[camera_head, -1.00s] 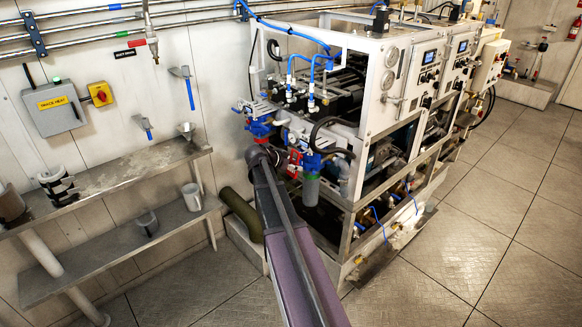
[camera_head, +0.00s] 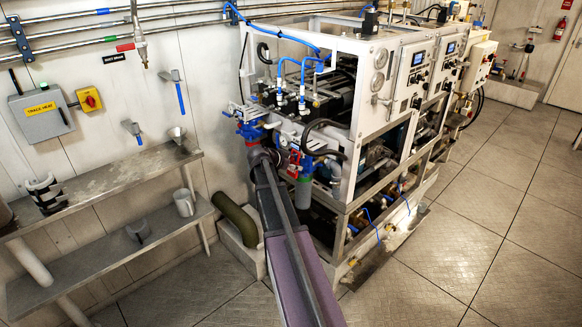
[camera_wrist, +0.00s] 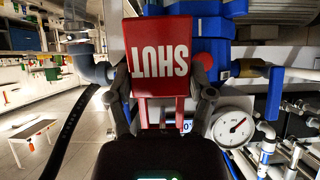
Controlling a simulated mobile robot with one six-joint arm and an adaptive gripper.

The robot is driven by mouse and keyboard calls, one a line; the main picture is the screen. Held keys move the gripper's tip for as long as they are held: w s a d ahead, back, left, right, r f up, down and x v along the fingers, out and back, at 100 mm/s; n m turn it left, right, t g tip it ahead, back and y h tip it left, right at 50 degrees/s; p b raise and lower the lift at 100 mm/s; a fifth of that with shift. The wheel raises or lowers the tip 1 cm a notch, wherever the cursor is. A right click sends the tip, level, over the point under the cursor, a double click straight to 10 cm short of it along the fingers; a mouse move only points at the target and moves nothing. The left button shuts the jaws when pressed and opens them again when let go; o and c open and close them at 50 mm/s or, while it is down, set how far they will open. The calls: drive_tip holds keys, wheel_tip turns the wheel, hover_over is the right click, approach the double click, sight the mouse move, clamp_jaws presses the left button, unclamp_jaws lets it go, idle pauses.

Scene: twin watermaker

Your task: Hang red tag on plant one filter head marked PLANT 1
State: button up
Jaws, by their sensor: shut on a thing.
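My gripper (camera_wrist: 160,88) is shut on the red tag (camera_wrist: 158,50), which shows the word SHUT upside down in the wrist view. A blue filter head (camera_wrist: 212,45) fills the area right behind and to the right of the tag; whether they touch I cannot tell. In the head view my arm reaches to the front left of the machine, beside a blue filter head (camera_head: 250,131). Another blue head with a green-ringed grey bowl (camera_head: 303,190) is to its right. My fingers and the tag are hidden or too small there. No PLANT 1 marking is readable.
The white machine frame (camera_head: 352,90) with pipes and gauges stands right of my arm. A pressure gauge (camera_wrist: 232,128) is close to the right finger in the wrist view. Wall shelves (camera_head: 100,190) with a mug (camera_head: 184,203) are at left. Floor at right is clear.

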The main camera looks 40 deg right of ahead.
drive_tip(key=shift+d+f, duration=0.3)
idle(0.6)
drive_tip(key=o, duration=1)
drive_tip(key=shift+c, duration=0.2)
drive_tip(key=shift+a+r, duration=0.1)
drive_tip(key=shift+r, duration=0.05)
